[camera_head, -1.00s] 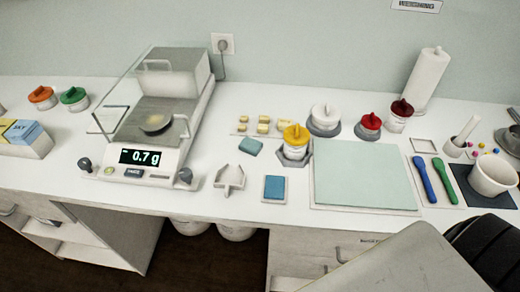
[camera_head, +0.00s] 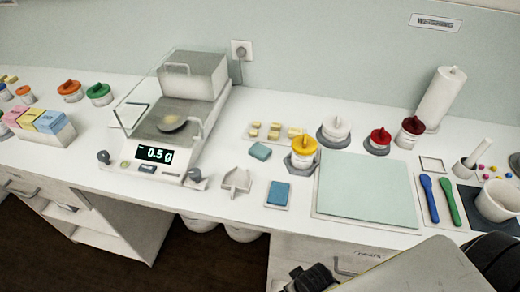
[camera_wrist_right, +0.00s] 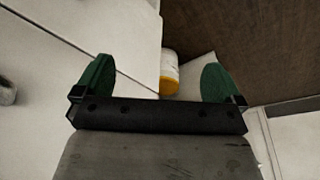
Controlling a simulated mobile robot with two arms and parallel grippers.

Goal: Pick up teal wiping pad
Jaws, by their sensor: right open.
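A small teal pad (camera_head: 260,151) lies flat on the white counter, right of the balance and left of the yellow-lidded jar. A bluer square pad (camera_head: 278,193) lies on a small pale tray nearer the front edge. My right gripper (camera_wrist_right: 158,80) is open and empty in the right wrist view, its two green fingers wide apart. Neither pad shows between them. In the head view, a dark part of my right arm shows at the bottom, below the counter edge. My left gripper is out of view.
The balance (camera_head: 180,125) with glass shields stands left of the pads. A yellow-lidded jar (camera_head: 303,152) stands close right of the teal pad, with yellowish pieces (camera_head: 275,131) behind. A pale grey weighing boat (camera_head: 236,181) lies in front. A large pale green mat (camera_head: 368,188) lies right.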

